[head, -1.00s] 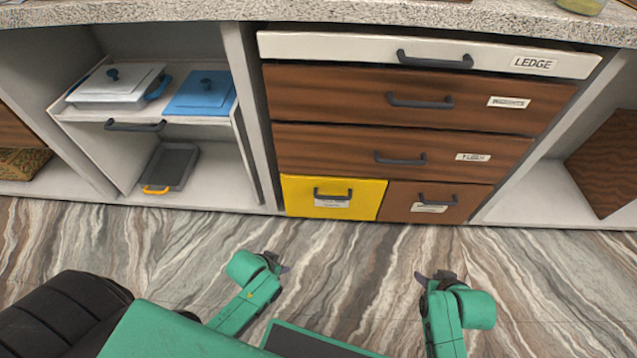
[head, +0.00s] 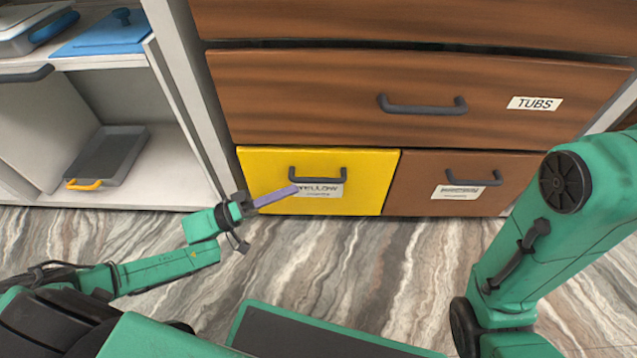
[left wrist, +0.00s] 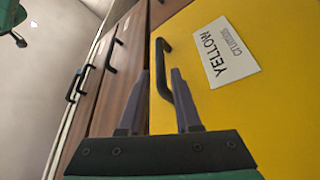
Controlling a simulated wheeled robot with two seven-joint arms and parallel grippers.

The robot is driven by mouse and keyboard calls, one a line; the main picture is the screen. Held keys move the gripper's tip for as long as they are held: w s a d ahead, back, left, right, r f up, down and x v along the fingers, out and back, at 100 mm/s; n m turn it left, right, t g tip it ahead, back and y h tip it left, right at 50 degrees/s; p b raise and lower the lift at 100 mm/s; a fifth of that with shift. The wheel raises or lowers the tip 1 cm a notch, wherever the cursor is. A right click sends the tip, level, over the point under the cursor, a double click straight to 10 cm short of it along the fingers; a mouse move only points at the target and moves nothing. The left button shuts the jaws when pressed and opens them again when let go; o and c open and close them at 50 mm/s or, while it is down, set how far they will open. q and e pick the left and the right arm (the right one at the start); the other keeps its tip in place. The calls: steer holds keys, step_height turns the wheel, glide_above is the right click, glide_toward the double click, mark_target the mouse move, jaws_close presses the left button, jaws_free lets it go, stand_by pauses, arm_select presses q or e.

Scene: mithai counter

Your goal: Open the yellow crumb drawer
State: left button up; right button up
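The yellow crumb drawer (head: 360,190) is at the bottom of the cabinet. Its front looks flush with the brown drawer beside it, so it appears shut. Its dark bar handle (head: 318,179) sits above a white label reading YELLOW. My left gripper (head: 292,191) is just in front of the drawer, with its fingertips by the handle's left end. In the left wrist view its two fingers (left wrist: 159,76) are apart and empty. The handle (left wrist: 161,70) appears between them, nearer the right finger; contact is unclear. My right arm shows at right, but its gripper is out of view.
A brown drawer (head: 420,196) with its own handle is right of the yellow one. A wide brown drawer labelled TUBS (head: 300,98) is above. An open shelf at left holds a grey tray (head: 110,158) with a yellow handle. The marbled floor in front is clear.

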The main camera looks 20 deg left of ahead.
mark_target(318, 178)
arm_select(q)
steer(key=b+x, duration=0.2)
steer(key=x, duration=0.5)
steer(key=shift+w+d+f, duration=0.1)
steer(key=shift+d+f, duration=0.05)
steer(key=shift+w+d, duration=0.15)
steer(key=shift+d, duration=0.05)
jaws_close()
stand_by(0.8)
